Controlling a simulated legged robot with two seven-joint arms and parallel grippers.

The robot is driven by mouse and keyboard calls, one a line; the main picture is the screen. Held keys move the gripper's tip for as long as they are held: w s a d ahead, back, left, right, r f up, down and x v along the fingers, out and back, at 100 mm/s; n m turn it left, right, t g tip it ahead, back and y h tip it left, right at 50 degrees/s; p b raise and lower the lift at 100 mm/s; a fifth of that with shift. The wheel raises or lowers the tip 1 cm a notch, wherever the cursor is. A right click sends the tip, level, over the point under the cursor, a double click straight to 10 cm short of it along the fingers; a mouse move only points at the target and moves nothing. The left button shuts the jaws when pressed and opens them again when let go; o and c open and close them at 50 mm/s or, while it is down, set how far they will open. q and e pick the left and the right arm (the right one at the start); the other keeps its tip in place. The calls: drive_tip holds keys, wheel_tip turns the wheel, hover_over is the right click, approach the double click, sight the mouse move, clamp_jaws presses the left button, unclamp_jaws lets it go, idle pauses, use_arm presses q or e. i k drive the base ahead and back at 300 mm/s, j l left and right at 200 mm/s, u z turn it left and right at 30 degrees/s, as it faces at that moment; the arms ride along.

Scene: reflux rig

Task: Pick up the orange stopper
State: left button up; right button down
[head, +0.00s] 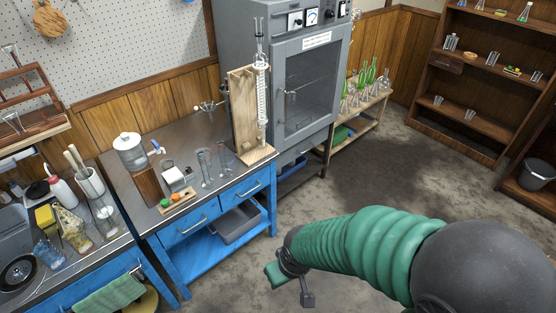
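The orange stopper (176,197) is a small round piece on a small wooden tray (187,203) at the front of the blue workbench. A green stopper (165,203) sits just left of it. My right gripper (291,290) hangs over the floor at the lower middle, well to the right of and nearer than the bench. Its two fingers look spread, with nothing between them. My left gripper is not in view.
On the bench (215,178) stand a glass jar (128,150) on a wooden block, a white device (174,178), glassware (205,165) and a wooden-backed reflux rig (245,110). A grey cabinet (270,60) stands behind.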

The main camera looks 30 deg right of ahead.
sight(175, 196)
drive_tip(key=z, duration=0.5)
drive_tip(key=i+j, duration=0.55)
drive_tip(key=i+j+z, duration=0.2)
drive_tip(key=z, duration=0.25)
drive_tip(key=i+j+z, duration=0.15)
drive_tip(key=j+z, duration=0.3)
drive_tip(key=i+j+z, duration=0.1)
drive_tip(key=j+z, duration=0.35)
drive_tip(key=k+j+z, duration=0.1)
drive_tip(key=j, duration=0.25)
drive_tip(key=k, duration=0.1)
